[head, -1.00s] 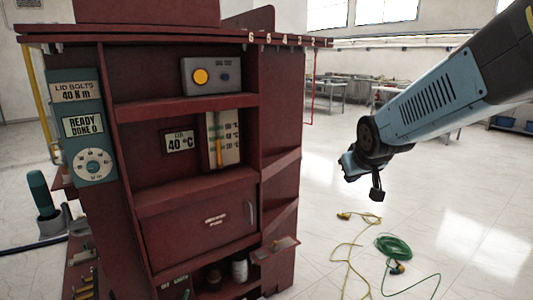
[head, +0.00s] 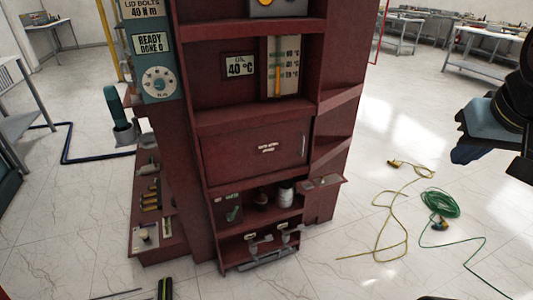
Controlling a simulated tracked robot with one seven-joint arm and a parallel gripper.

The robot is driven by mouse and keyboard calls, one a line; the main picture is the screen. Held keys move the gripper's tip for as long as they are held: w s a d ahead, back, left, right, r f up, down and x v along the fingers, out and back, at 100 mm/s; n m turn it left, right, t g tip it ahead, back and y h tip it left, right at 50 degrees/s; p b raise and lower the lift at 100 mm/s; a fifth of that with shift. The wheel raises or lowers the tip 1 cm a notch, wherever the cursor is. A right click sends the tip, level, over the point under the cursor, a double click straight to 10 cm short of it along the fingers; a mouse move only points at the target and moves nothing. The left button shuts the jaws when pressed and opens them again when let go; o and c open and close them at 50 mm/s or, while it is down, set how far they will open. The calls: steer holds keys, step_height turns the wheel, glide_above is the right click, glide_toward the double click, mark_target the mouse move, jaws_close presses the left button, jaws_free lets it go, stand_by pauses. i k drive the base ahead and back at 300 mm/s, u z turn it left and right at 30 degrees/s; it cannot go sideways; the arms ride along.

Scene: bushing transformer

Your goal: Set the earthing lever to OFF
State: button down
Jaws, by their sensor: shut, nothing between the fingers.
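The dark red transformer cabinet (head: 190,190) stands in the middle of the head view. Two small grey levers with labels, a left one (head: 252,248) and a right one (head: 286,238), sit on its lowest shelf. Their labels are too small to read, so I cannot tell which is the earthing lever or how it is set. My gripper (head: 522,168) is at the right edge, partly cut off by the frame. It is shut and empty, far to the right of the cabinet and touching nothing.
A green cable coil (head: 438,204) and a yellow cable (head: 380,225) lie on the floor right of the cabinet. A small ledge (head: 325,183) juts from its right side. A low side shelf (head: 150,240) holds parts at left. The floor in front is mostly clear.

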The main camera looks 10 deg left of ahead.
mark_target(230, 215)
steer(key=u, duration=0.6)
steer(key=i, duration=0.2)
steer(key=u, duration=1.05)
